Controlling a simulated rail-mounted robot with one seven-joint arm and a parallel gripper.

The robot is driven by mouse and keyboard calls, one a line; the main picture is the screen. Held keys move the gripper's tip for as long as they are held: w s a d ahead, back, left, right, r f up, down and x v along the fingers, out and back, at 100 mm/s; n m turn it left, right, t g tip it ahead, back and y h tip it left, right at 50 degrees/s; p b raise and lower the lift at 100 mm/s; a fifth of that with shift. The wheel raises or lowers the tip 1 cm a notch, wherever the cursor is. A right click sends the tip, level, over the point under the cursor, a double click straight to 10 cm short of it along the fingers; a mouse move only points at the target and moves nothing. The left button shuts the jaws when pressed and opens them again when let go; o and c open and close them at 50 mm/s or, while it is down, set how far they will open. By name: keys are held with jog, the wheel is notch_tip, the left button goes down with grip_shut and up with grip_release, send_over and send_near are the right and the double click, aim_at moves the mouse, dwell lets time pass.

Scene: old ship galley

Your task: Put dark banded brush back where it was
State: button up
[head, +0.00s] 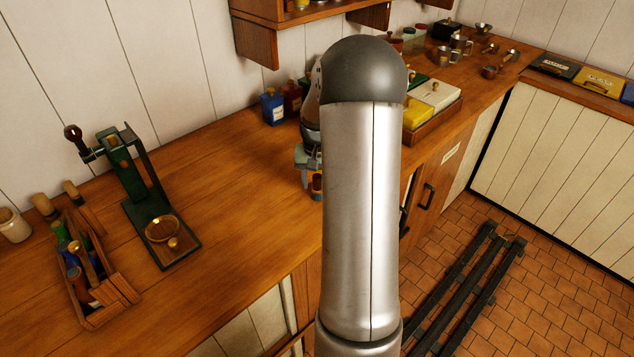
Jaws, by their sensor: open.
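My gripper (308,161) is over the wooden counter near its front edge, mostly hidden behind my own arm. Its jaws are open. Right below it is a small upright brown thing with a dark band (317,184), partly covered by my arm. It may be the dark banded brush, but too little shows to be sure. I cannot tell whether it stands between the fingers or just beneath them. At the left, a wooden caddy (112,300) holds several bottles and handled things.
A green press with a brass dish (162,229) stands right of the caddy. Blue and red bottles (272,107) stand behind my gripper. A wooden tray (437,119) with yellow and white boxes lies to the right. The counter between press and gripper is clear. A shelf (256,42) overhangs the back.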

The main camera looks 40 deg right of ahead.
notch_tip(320, 180, up, 11)
jog(key=b, duration=0.1)
jog(key=s+a+r+n, duration=0.15)
jog(key=s+a, duration=0.25)
jog(key=a, duration=0.5)
jog(key=s+a+r+n, duration=0.1)
jog(key=s+a+n, duration=0.2)
jog(key=a, duration=0.6)
jog(key=s+a+f+n, duration=0.3)
jog(key=s+a+f, duration=0.2)
jog(key=s+a, duration=0.5)
jog(key=s, duration=0.3)
jog(key=shift+s+a+n+t, duration=0.3)
jog(key=shift+s+n+t, duration=0.05)
jog(key=shift+s+t, duration=0.05)
